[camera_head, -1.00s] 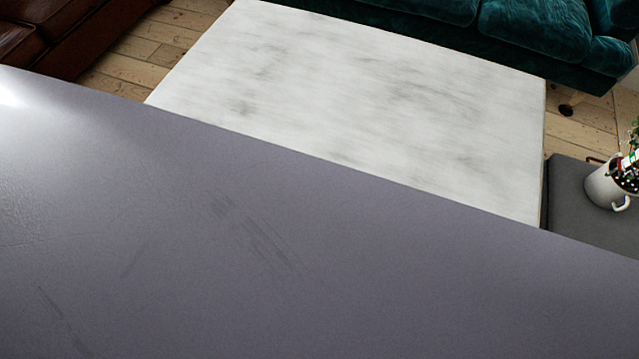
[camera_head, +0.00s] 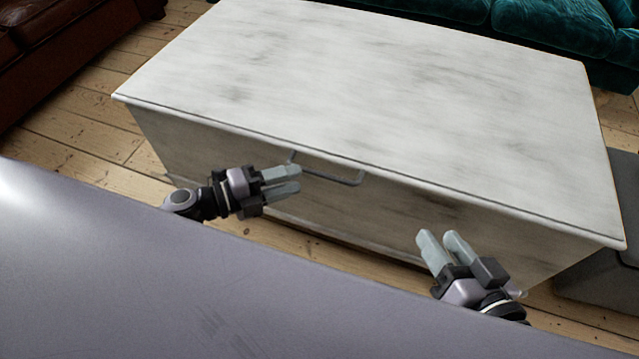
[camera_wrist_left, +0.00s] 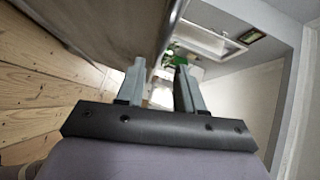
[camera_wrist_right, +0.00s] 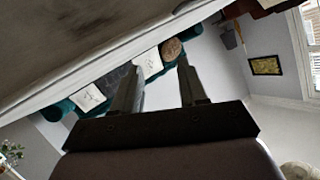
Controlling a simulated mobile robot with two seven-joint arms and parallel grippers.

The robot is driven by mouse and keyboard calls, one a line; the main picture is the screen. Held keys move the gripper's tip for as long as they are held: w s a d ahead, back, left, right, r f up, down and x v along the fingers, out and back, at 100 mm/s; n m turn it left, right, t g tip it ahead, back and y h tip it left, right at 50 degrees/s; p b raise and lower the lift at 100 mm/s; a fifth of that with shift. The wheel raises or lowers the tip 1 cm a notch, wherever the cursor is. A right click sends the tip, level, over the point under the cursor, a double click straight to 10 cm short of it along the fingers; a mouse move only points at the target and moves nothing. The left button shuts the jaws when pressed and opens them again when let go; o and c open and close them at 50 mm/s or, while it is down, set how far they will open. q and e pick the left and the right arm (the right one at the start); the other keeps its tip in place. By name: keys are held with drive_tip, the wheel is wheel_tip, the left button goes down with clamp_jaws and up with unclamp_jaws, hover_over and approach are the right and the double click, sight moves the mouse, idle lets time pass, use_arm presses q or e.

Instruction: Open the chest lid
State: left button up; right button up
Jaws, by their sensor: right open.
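The chest (camera_head: 380,75) is a long box with a marbled white and grey lid, and its lid lies shut. A thin grey bar handle (camera_head: 335,179) sticks out at the front, just under the lid's edge. My left gripper (camera_head: 299,180) is open and empty, at the left end of the handle, its fingers pointing right; I cannot tell if it touches. My right gripper (camera_head: 438,236) is open and empty in front of the chest, right of the handle and below the lid edge. The chest also shows in the left wrist view (camera_wrist_left: 105,25) and right wrist view (camera_wrist_right: 60,35).
A teal sofa (camera_head: 555,30) stands behind the chest and a brown leather sofa (camera_head: 60,40) at the upper left. A dark grey block (camera_head: 597,270) stands at the chest's right end. Bare floorboards (camera_head: 85,125) show to the left of the chest.

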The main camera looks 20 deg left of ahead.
sight(315, 175)
use_arm(q)
drive_tip(key=shift+b+x, duration=0.75)
drive_tip(key=shift+x, duration=2.8)
drive_tip(key=shift+f, duration=0.1)
clamp_jaws()
